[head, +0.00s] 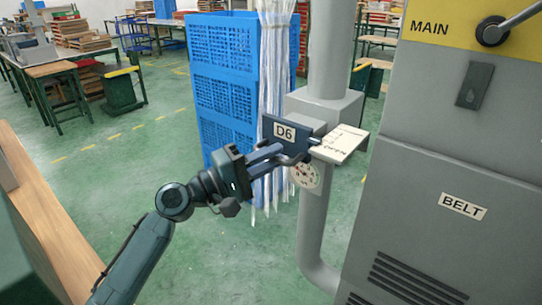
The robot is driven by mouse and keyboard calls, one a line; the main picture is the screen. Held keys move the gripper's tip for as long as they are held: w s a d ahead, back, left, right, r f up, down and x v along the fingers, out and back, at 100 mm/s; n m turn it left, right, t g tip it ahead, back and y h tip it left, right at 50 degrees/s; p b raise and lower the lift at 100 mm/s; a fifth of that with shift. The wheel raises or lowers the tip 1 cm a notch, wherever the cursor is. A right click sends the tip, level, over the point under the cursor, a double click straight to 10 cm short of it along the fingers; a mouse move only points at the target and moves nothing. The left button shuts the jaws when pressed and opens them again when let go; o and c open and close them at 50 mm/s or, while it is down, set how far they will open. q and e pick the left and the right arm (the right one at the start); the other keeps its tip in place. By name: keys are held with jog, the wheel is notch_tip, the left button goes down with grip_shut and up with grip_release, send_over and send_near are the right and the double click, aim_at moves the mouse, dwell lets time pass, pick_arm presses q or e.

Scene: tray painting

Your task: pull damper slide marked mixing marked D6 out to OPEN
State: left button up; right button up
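The damper slide's dark blue plate marked D6 (284,132) stands at the grey box on the duct, in the middle of the head view. A pale slide plate (341,145) with scale marks and the word OPEN sticks out to the right of the box. My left gripper (292,157) reaches in from the lower left, its two fingers just below and in front of the D6 plate. A small gap shows between the fingers. Their tips overlap dark parts under the plate, so I cannot tell whether they hold a handle. My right gripper is not in view.
A grey cabinet (440,150) marked MAIN and BELT stands close on the right. Blue crates (222,80) and hanging clear strips (275,60) are behind. The green floor is open at left.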

pick_arm(q)
jog(key=shift+o, duration=0.8)
jog(key=shift+a, duration=0.1)
jog(key=shift+o, duration=0.6)
